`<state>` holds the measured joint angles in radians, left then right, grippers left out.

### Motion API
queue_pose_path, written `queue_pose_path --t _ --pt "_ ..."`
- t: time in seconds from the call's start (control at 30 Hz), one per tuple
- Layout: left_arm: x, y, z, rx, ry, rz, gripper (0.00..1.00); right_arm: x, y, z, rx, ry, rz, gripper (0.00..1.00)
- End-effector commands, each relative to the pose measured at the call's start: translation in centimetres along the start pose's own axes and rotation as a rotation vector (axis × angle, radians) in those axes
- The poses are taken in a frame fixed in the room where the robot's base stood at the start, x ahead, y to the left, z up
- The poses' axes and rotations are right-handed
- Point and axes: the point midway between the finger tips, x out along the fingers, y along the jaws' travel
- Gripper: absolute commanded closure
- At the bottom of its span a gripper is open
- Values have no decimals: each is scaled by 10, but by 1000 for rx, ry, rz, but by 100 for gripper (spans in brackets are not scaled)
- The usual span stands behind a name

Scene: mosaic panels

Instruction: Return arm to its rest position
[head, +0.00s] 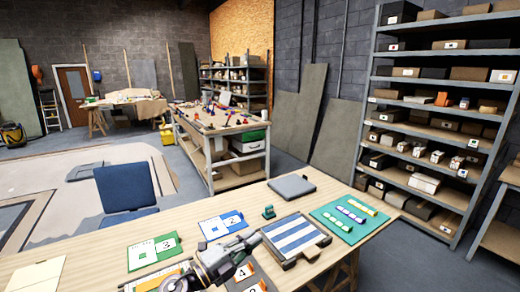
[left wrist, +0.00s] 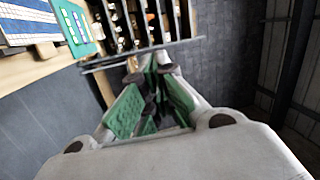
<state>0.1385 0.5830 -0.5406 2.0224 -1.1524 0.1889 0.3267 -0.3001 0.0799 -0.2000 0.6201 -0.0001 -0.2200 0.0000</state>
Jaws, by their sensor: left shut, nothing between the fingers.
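My left gripper (head: 252,241) is over the near part of the wooden table (head: 90,238), just left of a framed panel with blue and white stripes (head: 296,236). It is shut and empty. In the left wrist view the gripper (left wrist: 150,68) shows its green-padded fingers, with the green mat (left wrist: 92,45) and the striped panel (left wrist: 25,30) at the upper left. My right gripper is in neither view.
A green mat with tile strips (head: 338,226), a grey square slab (head: 291,186) and a small green object (head: 268,212) are on the table. Green (head: 154,251) and blue (head: 222,225) cards lie left. A blue chair (head: 126,188) stands behind. Shelving (head: 440,70) stands right.

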Motion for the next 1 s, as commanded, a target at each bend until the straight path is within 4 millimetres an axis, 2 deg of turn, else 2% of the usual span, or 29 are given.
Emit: queue_pose_path --t 0.2,0.47,0.77,1.0 --pt "-14 -21 26 -163 -202 -120 100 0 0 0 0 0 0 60" --pt "-46 -24 62 -363 -462 -205 100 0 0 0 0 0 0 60" --pt "-101 2 96 -603 -772 -223 100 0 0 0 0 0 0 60" --pt "-152 41 105 -796 -1013 -175 100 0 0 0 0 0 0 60"
